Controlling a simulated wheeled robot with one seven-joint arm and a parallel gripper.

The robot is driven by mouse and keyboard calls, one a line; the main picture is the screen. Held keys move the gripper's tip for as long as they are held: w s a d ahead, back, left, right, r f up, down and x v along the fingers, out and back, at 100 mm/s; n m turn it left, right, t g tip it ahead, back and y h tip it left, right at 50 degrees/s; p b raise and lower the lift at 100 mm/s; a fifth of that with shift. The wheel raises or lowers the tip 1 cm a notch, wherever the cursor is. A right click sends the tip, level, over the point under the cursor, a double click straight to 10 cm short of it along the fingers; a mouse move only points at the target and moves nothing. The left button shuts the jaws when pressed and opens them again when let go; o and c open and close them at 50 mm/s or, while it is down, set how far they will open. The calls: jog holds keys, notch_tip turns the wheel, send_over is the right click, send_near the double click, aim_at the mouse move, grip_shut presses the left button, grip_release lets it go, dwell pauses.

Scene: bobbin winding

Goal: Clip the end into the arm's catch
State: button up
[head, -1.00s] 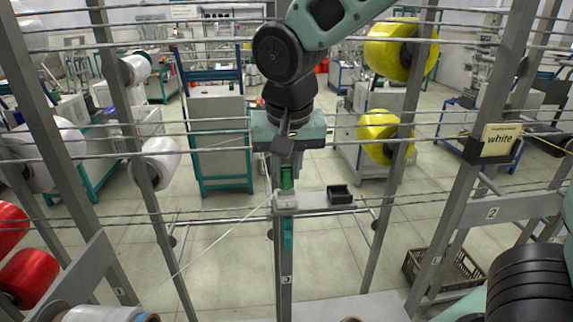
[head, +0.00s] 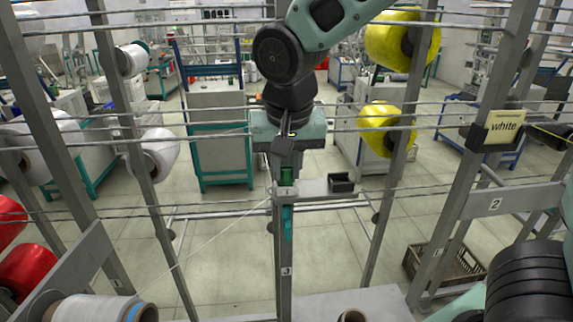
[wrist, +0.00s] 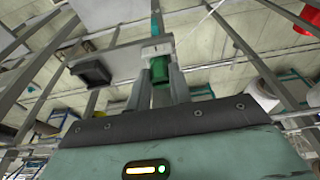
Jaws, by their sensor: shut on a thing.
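My gripper (head: 286,180) points down in the head view, over the inner end of a grey horizontal arm (head: 314,188). Its two fingers are shut on a small green piece (head: 287,174), which also shows between them in the wrist view (wrist: 160,69). A pale thread (head: 222,229) rises slantwise from the lower left to the arm's inner end, just below the green piece. A light block (wrist: 155,50) lies just beyond the green piece in the wrist view. The catch and the exact thread end are too small to make out; I cannot tell whether the green piece touches the arm.
A small black box (head: 341,182) sits on the arm's outer end. Grey posts and horizontal rods surround my gripper. Yellow reels (head: 386,130) hang at right, white reels (head: 158,154) at left. A crate (head: 445,264) stands on the floor.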

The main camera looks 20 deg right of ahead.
jog(key=o, duration=1)
jog(key=b+v, duration=0.3)
jog(key=v, duration=1.5)
jog(key=s+a+f+n+g+b, duration=0.1)
jog(key=s+f+n, duration=0.2)
jog(key=f, duration=0.7)
jog(key=s+a+f+n+y+b, duration=0.1)
jog(key=s+a+f+n, duration=0.1)
jog(key=s+f+n, duration=0.2)
jog(key=s+a+f+n+g+b, duration=0.1)
jog(key=s+f+n, duration=0.3)
jog(key=f, duration=1.2)
jog(key=shift+s+a+f+g, duration=0.1)
jog(key=shift+s+a, duration=0.05)
jog(key=shift+s, duration=0.55)
jog(key=shift+s+a+f+g, duration=0.1)
jog(key=shift+s+a+f, duration=0.05)
jog(key=shift+s, duration=0.55)
jog(key=shift+s+a+f+g, duration=0.1)
jog(key=shift+s+a, duration=0.05)
jog(key=shift+s, duration=0.6)
